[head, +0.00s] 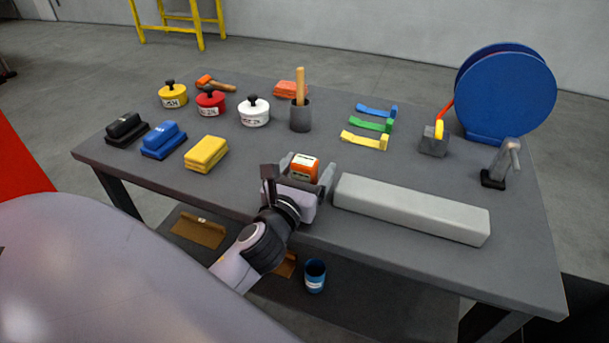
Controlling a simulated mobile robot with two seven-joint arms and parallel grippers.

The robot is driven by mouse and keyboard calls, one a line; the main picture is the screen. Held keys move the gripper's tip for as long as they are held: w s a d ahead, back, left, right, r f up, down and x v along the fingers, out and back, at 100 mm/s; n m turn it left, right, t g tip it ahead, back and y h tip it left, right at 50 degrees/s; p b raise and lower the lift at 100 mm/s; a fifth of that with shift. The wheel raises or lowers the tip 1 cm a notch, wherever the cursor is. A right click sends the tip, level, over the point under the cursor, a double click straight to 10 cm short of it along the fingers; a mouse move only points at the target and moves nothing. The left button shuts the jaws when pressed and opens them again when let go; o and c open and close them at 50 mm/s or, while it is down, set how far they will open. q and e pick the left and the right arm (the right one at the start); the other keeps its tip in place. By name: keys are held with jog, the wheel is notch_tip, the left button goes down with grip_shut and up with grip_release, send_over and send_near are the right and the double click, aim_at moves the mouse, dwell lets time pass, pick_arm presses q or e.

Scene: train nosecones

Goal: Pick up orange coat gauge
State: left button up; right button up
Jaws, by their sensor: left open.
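The orange coat gauge (304,167) is a small orange block with a white label, near the front middle of the grey table. My left gripper (306,170) reaches in from the front edge with its two fingers apart, one on each side of the gauge. I cannot tell whether the fingers touch it. The gripper body hides the near lower part of the gauge. My right gripper is not in view.
A long grey block (410,208) lies close on the right. A yellow sponge-like block (206,153) lies to the left. Lidded pots, a grey cup (300,115), coloured scrapers and a blue reel (506,90) stand farther back on the table (330,255).

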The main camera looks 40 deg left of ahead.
pick_arm(q)
jog(key=shift+w, duration=0.15)
jog(key=c, duration=1.1)
jog(key=shift+c, duration=0.2)
